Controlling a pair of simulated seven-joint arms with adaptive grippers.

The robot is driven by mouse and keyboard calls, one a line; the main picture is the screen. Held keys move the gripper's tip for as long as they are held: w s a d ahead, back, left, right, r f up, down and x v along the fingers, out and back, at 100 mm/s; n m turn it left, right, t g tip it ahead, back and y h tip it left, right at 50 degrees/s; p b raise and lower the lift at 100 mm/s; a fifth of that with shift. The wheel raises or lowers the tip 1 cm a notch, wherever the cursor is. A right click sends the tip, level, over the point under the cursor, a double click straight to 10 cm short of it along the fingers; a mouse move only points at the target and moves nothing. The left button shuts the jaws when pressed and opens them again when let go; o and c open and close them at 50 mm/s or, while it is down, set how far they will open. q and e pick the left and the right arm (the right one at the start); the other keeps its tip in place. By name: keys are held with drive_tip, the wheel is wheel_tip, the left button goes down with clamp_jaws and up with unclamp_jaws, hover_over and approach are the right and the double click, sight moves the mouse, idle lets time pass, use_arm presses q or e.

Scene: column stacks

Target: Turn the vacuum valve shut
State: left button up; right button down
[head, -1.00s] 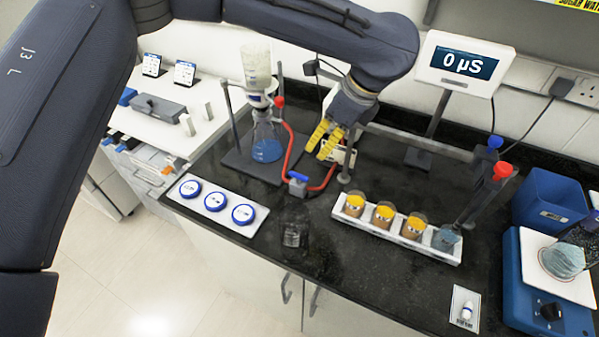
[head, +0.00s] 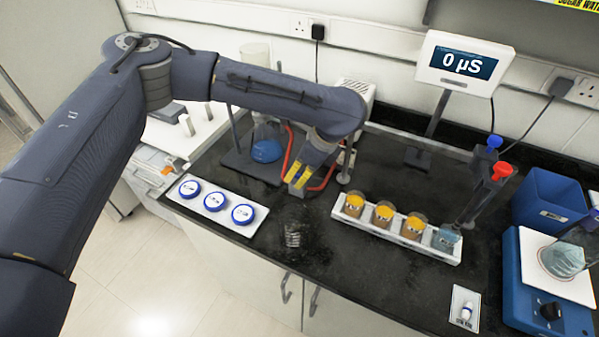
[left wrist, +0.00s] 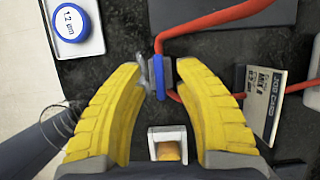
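The vacuum valve (left wrist: 162,74) has a blue handle and sits on the red tubing over the black counter. In the left wrist view it lies between the tips of my left gripper (left wrist: 158,82). The yellow fingers stand apart on either side of it, with gaps, so the gripper is open. The red tubing (head: 288,150) runs to a flask of blue liquid (head: 267,150). My right gripper cannot be made out.
A white tray of blue-lidded dishes (head: 187,205) lies left of the gripper. A white rack (head: 448,251) with several orange-topped cups stands to the right. A dark wire object (head: 292,236) is in front. A blue balance (head: 522,318) is far right.

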use_arm(q)
drive_tip(key=shift+f, duration=0.15)
clamp_jaws()
idle(0.4)
